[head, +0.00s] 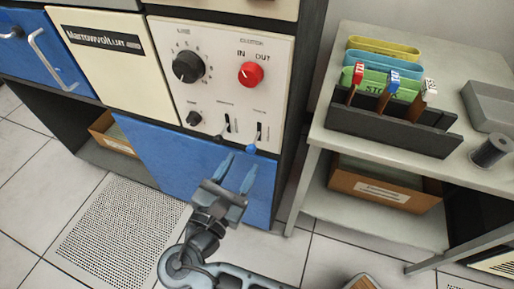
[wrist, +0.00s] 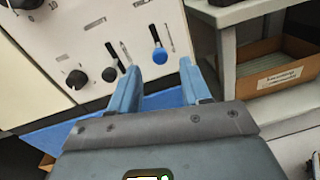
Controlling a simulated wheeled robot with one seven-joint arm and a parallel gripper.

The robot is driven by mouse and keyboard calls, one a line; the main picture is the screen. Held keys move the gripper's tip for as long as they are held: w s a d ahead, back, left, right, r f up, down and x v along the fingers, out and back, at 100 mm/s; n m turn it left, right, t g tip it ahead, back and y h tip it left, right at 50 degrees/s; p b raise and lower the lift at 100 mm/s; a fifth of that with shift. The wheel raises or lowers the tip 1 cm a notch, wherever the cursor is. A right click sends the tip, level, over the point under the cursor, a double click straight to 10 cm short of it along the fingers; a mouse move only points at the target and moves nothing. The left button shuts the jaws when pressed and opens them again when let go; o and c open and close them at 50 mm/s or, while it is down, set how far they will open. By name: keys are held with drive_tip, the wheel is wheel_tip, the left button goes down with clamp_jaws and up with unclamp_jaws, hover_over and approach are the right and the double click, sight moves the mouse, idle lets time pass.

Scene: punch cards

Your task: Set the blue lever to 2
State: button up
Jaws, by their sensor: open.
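The blue lever (head: 252,147) is a small stick with a blue knob in a vertical slot on the cream control panel (head: 277,98). It is the rightmost lever, and its knob sits at the low end of the slot. The blue knob also shows in the wrist view (wrist: 159,56). The scale marks beside it are too small to read. A black-knobbed lever (head: 218,138) is just left of it. My gripper (head: 238,168) is open and empty, below and in front of the blue lever, apart from it. In the wrist view the knob appears between the two fingertips (wrist: 157,75).
Above are a large black dial (head: 188,66), a small black dial (head: 193,118) and a red clutch knob (head: 250,73). At right a grey table (head: 330,120) holds a black card rack (head: 392,133).

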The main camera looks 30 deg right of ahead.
sight(250, 152)
drive_tip(key=x, duration=0.7)
drive_tip(key=shift+w+d, duration=0.15)
drive_tip(key=shift+d, duration=0.1)
clamp_jaws()
idle(0.4)
